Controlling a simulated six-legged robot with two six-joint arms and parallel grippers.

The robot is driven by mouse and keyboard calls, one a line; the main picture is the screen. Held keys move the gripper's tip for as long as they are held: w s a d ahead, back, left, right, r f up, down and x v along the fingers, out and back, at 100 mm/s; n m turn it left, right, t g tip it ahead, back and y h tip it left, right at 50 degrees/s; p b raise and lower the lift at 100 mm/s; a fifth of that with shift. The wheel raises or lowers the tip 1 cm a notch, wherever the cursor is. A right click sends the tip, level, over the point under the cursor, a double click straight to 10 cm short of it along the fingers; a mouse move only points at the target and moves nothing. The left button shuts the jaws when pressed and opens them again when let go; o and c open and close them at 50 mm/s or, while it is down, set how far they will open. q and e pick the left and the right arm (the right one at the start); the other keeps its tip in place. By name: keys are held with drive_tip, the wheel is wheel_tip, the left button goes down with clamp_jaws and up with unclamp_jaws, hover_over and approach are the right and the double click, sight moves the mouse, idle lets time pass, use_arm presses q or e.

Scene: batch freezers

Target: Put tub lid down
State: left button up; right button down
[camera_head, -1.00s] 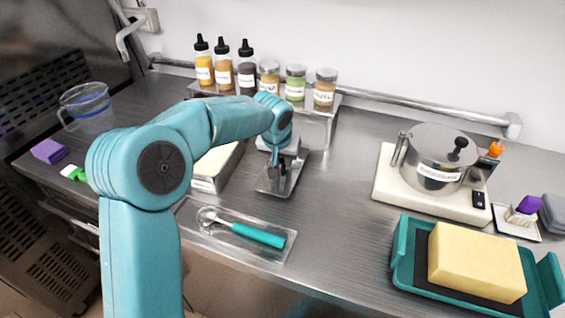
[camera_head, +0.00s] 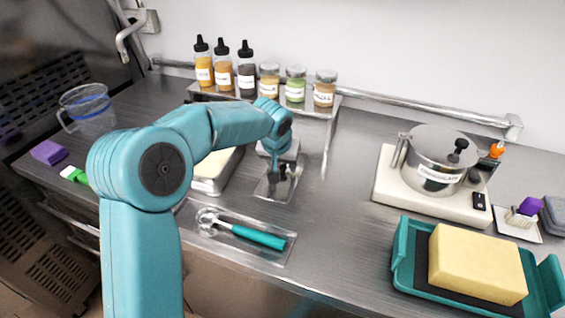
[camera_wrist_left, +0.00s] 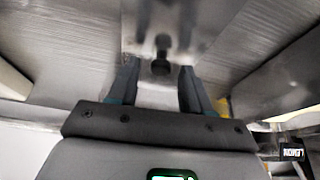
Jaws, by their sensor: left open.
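The tub lid (camera_head: 268,191) is a flat metal plate with a small dark knob. It lies on the steel counter just right of the open metal tub (camera_head: 207,186), which holds something pale. My left gripper (camera_head: 283,172) is directly over the lid at its knob. In the left wrist view the two fingers (camera_wrist_left: 158,85) are open, one on each side of the dark knob (camera_wrist_left: 161,67), with gaps visible. The far part of the lid is hidden behind the gripper. My right gripper is not in view.
A scoop with a teal handle (camera_head: 258,237) lies on a tray in front. A rack of bottles and jars (camera_head: 270,82) stands behind. A pot (camera_head: 437,160) on a white base and a teal tray (camera_head: 402,262) with a yellow block are right. The counter between is clear.

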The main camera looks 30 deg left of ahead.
use_arm(q)
drive_tip(key=v, duration=1.1)
drive_tip(key=shift+s+r, duration=0.15)
drive_tip(key=shift+r, duration=0.2)
